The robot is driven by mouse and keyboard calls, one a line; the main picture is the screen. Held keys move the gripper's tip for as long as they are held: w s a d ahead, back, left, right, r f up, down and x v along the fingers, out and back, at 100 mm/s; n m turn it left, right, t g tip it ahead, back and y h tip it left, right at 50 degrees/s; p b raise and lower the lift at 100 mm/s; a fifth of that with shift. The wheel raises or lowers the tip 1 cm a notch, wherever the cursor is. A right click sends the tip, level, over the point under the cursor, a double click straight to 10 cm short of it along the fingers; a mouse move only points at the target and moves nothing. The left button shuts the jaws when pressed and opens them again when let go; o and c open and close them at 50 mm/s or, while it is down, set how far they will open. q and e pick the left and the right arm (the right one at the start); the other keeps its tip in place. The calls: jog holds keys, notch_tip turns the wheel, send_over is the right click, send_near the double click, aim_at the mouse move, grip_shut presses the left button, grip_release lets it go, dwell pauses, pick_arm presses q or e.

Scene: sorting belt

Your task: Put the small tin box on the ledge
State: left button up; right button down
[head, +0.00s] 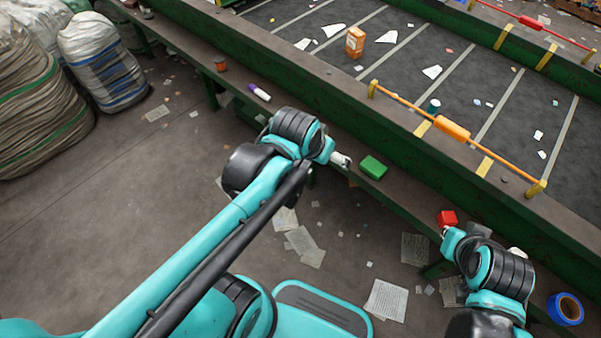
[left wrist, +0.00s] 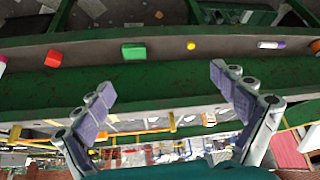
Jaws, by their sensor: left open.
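I cannot tell for certain which thing is the small tin box. A green box (head: 373,167) lies on the brown ledge (head: 318,122) beside the belt; it also shows in the left wrist view (left wrist: 133,51). A red box (head: 447,218) is farther right along the ledge, also in the left wrist view (left wrist: 53,58). My left gripper (head: 342,160) is open and empty, just left of the green box; its spread fingers show in the left wrist view (left wrist: 165,92). My right gripper (head: 449,236) is close to the red box; its fingers are mostly hidden.
A purple-and-white bottle (head: 259,92) and an orange can (head: 220,65) stand or lie along the ledge. A yellow round thing (left wrist: 191,45) shows in the left wrist view. A blue tape roll (head: 565,308) is at right.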

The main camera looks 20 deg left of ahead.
pick_arm(q)
jog(key=s+a+f+n+t, duration=0.1)
jog(key=s+a, duration=0.1)
jog(key=s, duration=0.5)
jog(key=shift+a, duration=0.2)
